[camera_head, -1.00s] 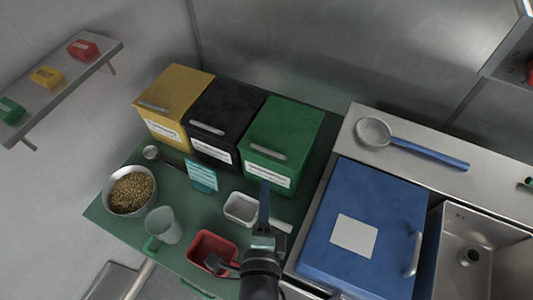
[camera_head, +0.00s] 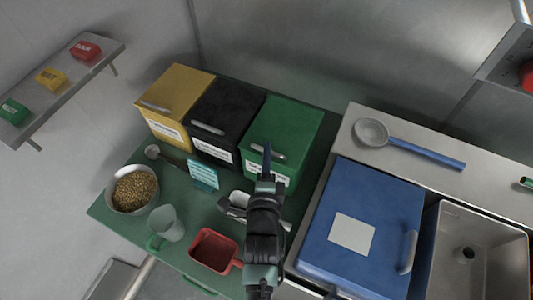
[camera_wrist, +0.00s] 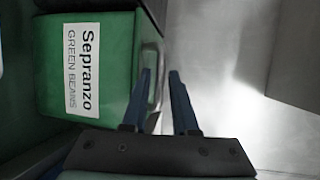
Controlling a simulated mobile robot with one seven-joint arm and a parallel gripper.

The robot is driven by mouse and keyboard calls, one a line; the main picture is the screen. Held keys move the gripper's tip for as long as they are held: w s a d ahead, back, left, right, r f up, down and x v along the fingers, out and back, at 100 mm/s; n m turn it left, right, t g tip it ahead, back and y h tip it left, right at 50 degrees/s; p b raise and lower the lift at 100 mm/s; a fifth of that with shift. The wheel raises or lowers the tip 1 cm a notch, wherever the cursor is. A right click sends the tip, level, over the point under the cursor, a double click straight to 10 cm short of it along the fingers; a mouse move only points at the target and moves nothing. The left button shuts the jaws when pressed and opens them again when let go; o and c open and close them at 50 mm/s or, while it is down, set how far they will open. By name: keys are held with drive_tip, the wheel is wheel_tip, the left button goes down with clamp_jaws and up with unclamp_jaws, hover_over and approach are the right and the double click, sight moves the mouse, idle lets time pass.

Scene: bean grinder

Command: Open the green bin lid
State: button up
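The green bin (camera_head: 286,125) stands at the right end of the row of bins, with its lid down and a grey handle (camera_head: 264,152) on its front. In the wrist view, the green bin (camera_wrist: 100,55) shows a white label reading "Sepranzo GREEN BEANS", and the handle (camera_wrist: 152,70) is beside the left finger's tip. My gripper (camera_head: 267,148) reaches up to the bin's front, overlapping the handle in the head view. In the wrist view, the blue fingers of my gripper (camera_wrist: 160,75) are apart with a gap between them. I cannot tell whether they touch the handle.
The black bin (camera_head: 228,112) and yellow bin (camera_head: 176,92) stand to the left. A bowl of beans (camera_head: 133,190), a clear jug (camera_head: 167,222), a teal sign (camera_head: 203,174) and a red scoop (camera_head: 213,250) are on the green table. A blue-lidded box (camera_head: 365,205) is at right.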

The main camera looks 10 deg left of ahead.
clamp_jaws()
idle(1.4)
